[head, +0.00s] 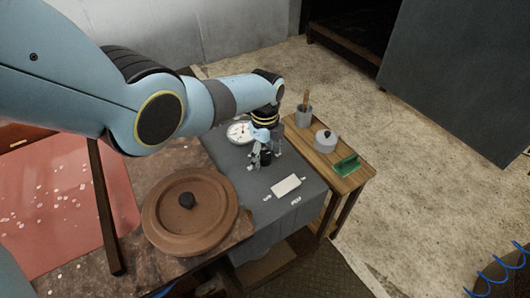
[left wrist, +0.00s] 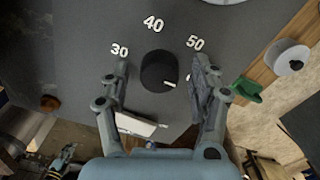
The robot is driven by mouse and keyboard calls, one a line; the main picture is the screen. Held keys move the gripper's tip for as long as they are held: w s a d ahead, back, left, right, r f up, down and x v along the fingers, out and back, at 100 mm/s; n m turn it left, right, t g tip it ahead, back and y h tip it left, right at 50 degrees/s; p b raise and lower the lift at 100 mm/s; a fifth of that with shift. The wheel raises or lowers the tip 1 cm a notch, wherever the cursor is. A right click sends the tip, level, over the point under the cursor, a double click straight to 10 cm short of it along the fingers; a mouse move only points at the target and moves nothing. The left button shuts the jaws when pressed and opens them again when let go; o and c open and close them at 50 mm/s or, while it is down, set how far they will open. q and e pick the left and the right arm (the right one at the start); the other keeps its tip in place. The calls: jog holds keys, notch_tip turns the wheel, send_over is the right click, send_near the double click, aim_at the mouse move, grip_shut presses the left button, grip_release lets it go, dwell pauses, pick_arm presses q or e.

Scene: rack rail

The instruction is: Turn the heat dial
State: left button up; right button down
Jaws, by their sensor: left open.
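The heat dial is a short black knob with a white pointer mark (left wrist: 158,72) on a dark grey panel (left wrist: 85,50). White numbers 30, 40 and 50 stand around it; another mark is partly hidden behind a finger. The pointer mark sits at the knob's lower right. My left gripper (left wrist: 161,68) is open, with one finger on each side of the knob; a gap shows on both sides. In the head view my left gripper (head: 265,148) is over the panel and partly hides the dark knob. My right gripper is not in view.
A white block (head: 287,186) and a white round gauge (head: 239,132) are on the panel near the dial. A side table (head: 300,133) at right holds a grey cup (head: 304,117), a lidded pot (head: 325,142) and a green item (head: 346,165).

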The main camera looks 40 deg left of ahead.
aim_at(265, 155)
pick_arm(q)
notch_tip(265, 155, up, 12)
dwell(0.6)
jog(key=shift+f, duration=0.1)
dwell(0.4)
